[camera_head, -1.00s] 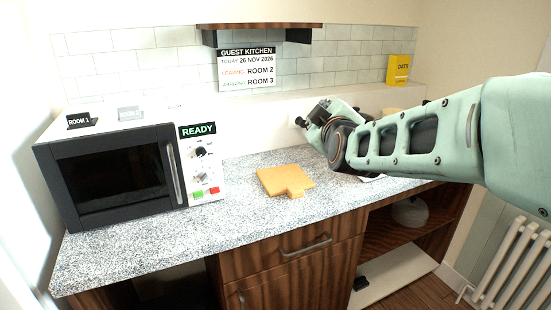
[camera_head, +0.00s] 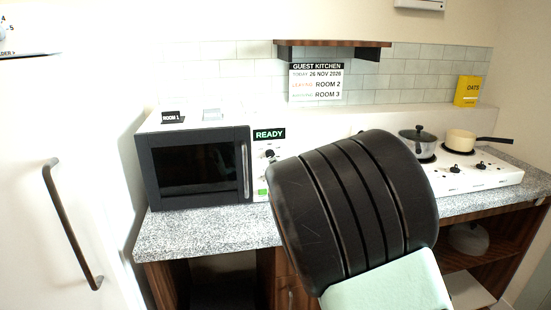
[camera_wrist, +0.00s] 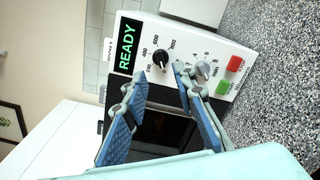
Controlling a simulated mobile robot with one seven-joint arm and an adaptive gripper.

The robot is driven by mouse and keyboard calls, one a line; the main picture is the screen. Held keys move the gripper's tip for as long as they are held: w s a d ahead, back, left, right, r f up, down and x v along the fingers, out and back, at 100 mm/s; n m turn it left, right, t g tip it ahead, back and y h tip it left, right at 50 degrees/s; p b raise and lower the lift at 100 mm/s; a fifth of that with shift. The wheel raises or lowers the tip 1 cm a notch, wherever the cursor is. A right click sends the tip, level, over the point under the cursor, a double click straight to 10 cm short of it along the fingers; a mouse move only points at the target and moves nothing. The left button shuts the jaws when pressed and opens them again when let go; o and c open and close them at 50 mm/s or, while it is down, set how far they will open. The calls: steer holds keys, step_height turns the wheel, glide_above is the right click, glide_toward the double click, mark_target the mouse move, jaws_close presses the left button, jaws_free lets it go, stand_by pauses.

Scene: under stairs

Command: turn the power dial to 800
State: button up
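The microwave (camera_head: 195,167) stands at the left end of the counter. Its control panel shows in the wrist view, turned on its side. The black power dial (camera_wrist: 160,57) has numbers around it, 400, 600 and 800 among them; its exact setting is too small to read. A grey dial (camera_wrist: 203,69) with smaller numbers sits beside it. My gripper (camera_wrist: 158,76) is open and empty, its two blue fingers apart, with the power dial showing just beyond the gap between the tips. In the head view my arm hides the gripper and part of the panel.
The display (camera_wrist: 126,46) reads READY. Red (camera_wrist: 236,64) and green (camera_wrist: 223,87) buttons lie past the grey dial. The stove (camera_head: 480,178) holds a lidded pot (camera_head: 418,138) and a cream pan (camera_head: 461,140). A white door with a dark handle (camera_head: 70,225) is at the left.

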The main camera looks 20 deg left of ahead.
mark_target(272, 155)
steer(key=p+x, duration=0.1)
steer(key=x, duration=0.7)
steer(key=shift+w, duration=0.25)
steer(key=shift+c, duration=0.4)
jaws_close()
